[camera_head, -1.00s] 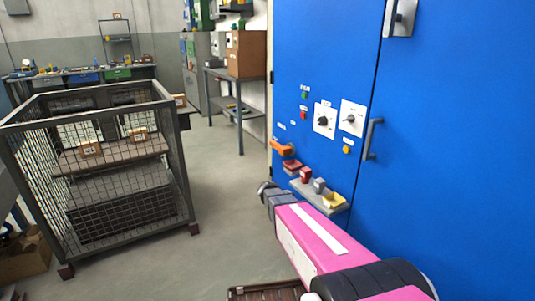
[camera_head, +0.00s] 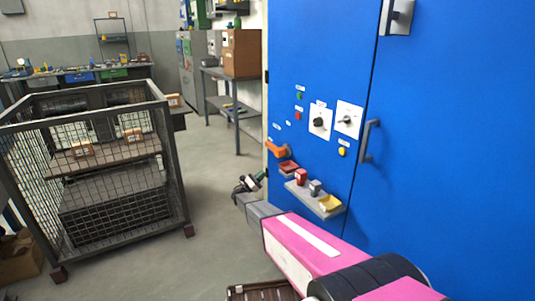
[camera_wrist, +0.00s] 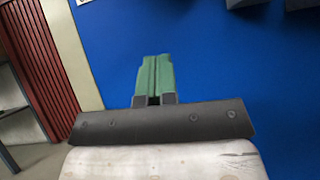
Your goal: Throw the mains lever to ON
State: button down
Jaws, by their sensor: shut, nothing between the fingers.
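An orange lever (camera_head: 277,150) sticks out from the left edge of the blue cabinet front (camera_head: 320,70), low down; I take it for the mains lever. It lies roughly level, tilted slightly; its ON or OFF marks are too small to read. My gripper (camera_head: 260,177) is below and to the left of it, apart from it. Its green fingers (camera_wrist: 154,78) are shut and empty in the wrist view, in front of the blue panel. The lever cannot be made out in the wrist view.
A small ledge (camera_head: 310,196) with red, grey and yellow pieces juts from the cabinet right of my gripper. Two rotary switches (camera_head: 319,121) and a door handle (camera_head: 370,140) are above it. A wire cage (camera_head: 170,150) stands left, with clear floor between.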

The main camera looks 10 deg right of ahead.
jog(key=w+a+t, duration=0.1)
jog(key=w+a+n+t, duration=0.1)
jog(key=w+a+n, duration=0.1)
jog(key=shift+a+f+t+h, duration=0.2)
jog(key=shift+f+t+h, duration=0.05)
jog(key=shift+t+h, duration=0.15)
jog(key=s+a+r+x, duration=0.1)
jog(key=r+x, duration=0.1)
jog(key=x, duration=1.1)
jog(key=shift+a, duration=0.45)
jog(key=shift+w+d+m+g, duration=0.1)
jog(key=shift+m+g, duration=0.2)
jog(key=shift+g, duration=0.2)
